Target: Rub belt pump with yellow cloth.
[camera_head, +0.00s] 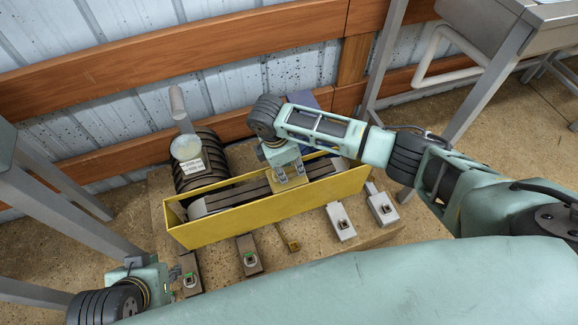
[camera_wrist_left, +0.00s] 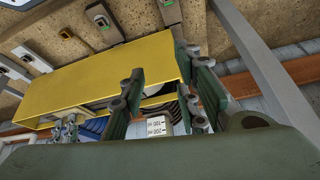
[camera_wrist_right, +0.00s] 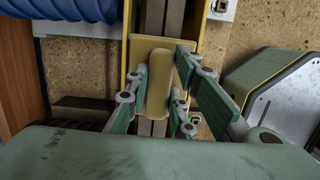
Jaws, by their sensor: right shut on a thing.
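The belt pump stands low by the wall; its long yellow guard (camera_head: 215,227) surrounds a dark belt (camera_head: 240,195), with a ribbed motor (camera_head: 203,160) behind. My right gripper (camera_head: 284,174) is over the guard's opening, shut on the yellow cloth (camera_head: 290,184). In the right wrist view the cloth (camera_wrist_right: 158,85) looks like a pad with a raised grip, between the fingers and over the belt strip (camera_wrist_right: 172,22). Whether it touches the belt is unclear. My left gripper (camera_head: 178,270) is near the front left corner; its fingers stand apart and empty in the left wrist view (camera_wrist_left: 165,95).
Several small switch-like boxes, such as a grey one (camera_head: 340,221) and a brown one (camera_head: 248,255), sit along the base's front. A grey-legged table (camera_head: 520,25) stands right, with another grey frame (camera_head: 60,215) left. A metal wall with wooden rails (camera_head: 150,65) closes the back.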

